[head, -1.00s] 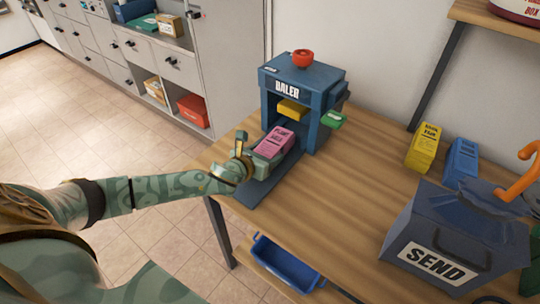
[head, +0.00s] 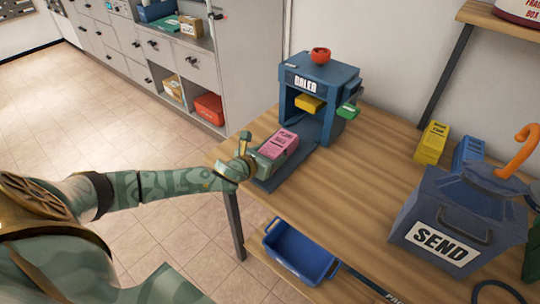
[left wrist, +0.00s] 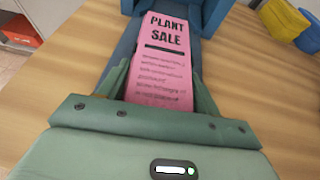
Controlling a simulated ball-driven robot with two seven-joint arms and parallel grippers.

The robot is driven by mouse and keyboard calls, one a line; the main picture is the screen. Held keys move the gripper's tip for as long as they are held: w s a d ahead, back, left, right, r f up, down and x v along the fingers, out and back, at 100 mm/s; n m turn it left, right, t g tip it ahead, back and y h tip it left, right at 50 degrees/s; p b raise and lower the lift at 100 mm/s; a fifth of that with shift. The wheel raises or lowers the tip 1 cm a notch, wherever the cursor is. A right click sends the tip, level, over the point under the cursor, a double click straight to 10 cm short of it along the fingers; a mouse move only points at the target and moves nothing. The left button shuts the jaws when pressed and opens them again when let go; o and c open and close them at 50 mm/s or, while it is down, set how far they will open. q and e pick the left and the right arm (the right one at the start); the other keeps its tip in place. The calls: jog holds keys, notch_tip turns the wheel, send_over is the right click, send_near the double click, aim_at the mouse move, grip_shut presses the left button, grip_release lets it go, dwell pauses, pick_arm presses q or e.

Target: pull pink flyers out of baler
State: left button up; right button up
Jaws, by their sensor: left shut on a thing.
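The pink flyers (head: 281,144), a flat bundle, lie over the dark sliding bed in front of the blue baler (head: 345,88). They are outside its frame, below and left of the yellow press block (head: 308,103). In the left wrist view, the pink flyers (left wrist: 166,60) read "PLANT SALE" and their near end sits between my green fingers. My left gripper (head: 262,158) is shut on this near end. The fingertips are partly hidden in the head view. My right gripper does not show.
Yellow (head: 432,144) and blue (head: 469,153) bundles stand at the back of the wooden table (head: 370,185). A dark blue SEND bin (head: 455,215) stands at right. A blue tray (head: 300,250) sits on the lower shelf. The table's middle is clear.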

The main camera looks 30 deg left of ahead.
pick_arm(q)
jog(key=o, duration=1.3)
jog(key=shift+o, duration=0.2)
jog(key=p+v, duration=0.4)
jog(key=v, duration=1.2)
jog(key=shift+s, duration=0.2)
